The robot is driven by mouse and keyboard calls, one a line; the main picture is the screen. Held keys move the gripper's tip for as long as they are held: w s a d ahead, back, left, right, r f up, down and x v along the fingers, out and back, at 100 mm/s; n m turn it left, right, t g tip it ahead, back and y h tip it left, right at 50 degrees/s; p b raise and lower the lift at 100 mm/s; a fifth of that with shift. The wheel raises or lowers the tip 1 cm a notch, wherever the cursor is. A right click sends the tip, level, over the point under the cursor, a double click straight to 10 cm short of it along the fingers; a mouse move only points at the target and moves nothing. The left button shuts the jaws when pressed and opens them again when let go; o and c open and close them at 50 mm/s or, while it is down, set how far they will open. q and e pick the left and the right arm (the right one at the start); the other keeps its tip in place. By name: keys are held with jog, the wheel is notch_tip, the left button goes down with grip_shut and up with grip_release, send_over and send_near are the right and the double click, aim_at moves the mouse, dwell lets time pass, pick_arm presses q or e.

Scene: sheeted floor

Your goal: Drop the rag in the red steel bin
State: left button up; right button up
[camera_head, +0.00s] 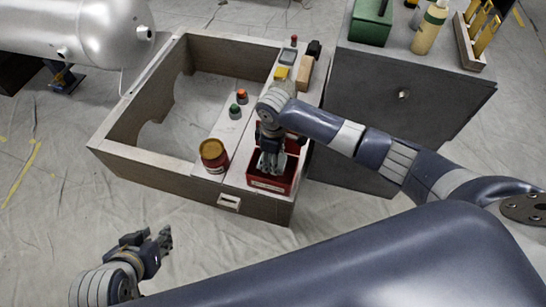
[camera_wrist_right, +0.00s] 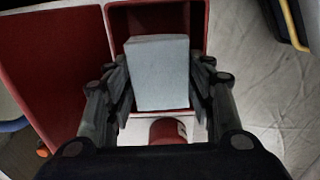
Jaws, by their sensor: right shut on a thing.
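The red steel bin (camera_head: 266,186) stands at the front right of the wooden-framed bench top. My right gripper (camera_head: 270,163) points down at its opening. In the right wrist view my right gripper (camera_wrist_right: 160,88) is shut on a pale grey, block-shaped thing (camera_wrist_right: 158,70), which looks like the folded rag. The rag is in front of the bin's dark inside, with red bin walls (camera_wrist_right: 55,65) around and to the left; its exact height against the rim is hard to tell. My left gripper (camera_head: 150,245) is empty, with its fingers apart, low at the left over the floor.
A red can (camera_head: 213,155) stands left of the bin. Green (camera_head: 235,111) and orange (camera_head: 242,95) small items and a yellow one (camera_head: 281,73) lie farther back. A grey cabinet (camera_head: 400,120) bearing bottles stands to the right. A silver tank (camera_head: 75,30) is at back left.

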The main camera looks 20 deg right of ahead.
jog(key=o, duration=1.1)
